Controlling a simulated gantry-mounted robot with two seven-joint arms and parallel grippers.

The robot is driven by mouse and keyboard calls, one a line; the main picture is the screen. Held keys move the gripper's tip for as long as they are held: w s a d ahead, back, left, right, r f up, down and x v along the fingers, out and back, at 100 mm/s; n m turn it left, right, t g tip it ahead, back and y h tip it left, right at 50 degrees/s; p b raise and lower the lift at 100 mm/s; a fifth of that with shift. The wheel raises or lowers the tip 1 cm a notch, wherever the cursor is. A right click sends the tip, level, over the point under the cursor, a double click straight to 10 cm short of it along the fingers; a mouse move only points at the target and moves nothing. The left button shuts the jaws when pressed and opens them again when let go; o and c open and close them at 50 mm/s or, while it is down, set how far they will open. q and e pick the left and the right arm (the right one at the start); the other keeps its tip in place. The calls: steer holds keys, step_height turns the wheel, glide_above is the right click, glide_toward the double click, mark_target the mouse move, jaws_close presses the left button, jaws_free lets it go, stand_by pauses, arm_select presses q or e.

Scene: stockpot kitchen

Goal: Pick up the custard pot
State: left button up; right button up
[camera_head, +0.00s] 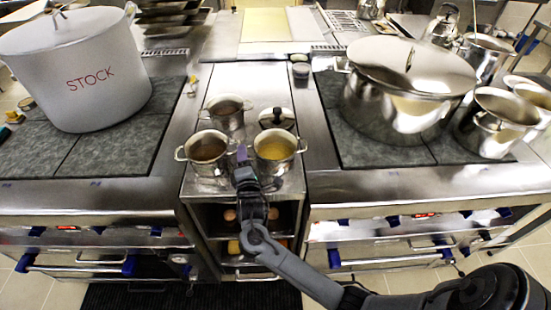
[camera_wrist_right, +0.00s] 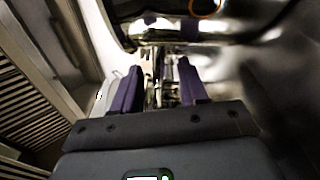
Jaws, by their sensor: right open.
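The custard pot (camera_head: 274,165) is a small steel pot with yellow contents, standing upright at the front right of the narrow middle counter in the head view. My right gripper (camera_head: 243,158) is at its left side, in the gap between it and a pot with brown contents (camera_head: 206,164). In the right wrist view the purple fingers of my right gripper (camera_wrist_right: 158,82) are apart. Shiny metal shows between and beyond them; I cannot tell whether they touch the pot or its handle. My left gripper is not in view.
A large white stockpot (camera_head: 78,75) is on the left stove. A large lidded steel pot (camera_head: 405,95) is on the right stove. The counter behind the small pots is mostly clear.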

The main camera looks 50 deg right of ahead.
steer(key=shift+w+d, duration=0.35)
steer(key=shift+w, duration=0.15)
steer(key=shift+c, duration=0.2)
steer(key=c, duration=0.7)
jaws_close()
steer(key=shift+f, duration=0.2)
steer(key=shift+r, duration=0.1)
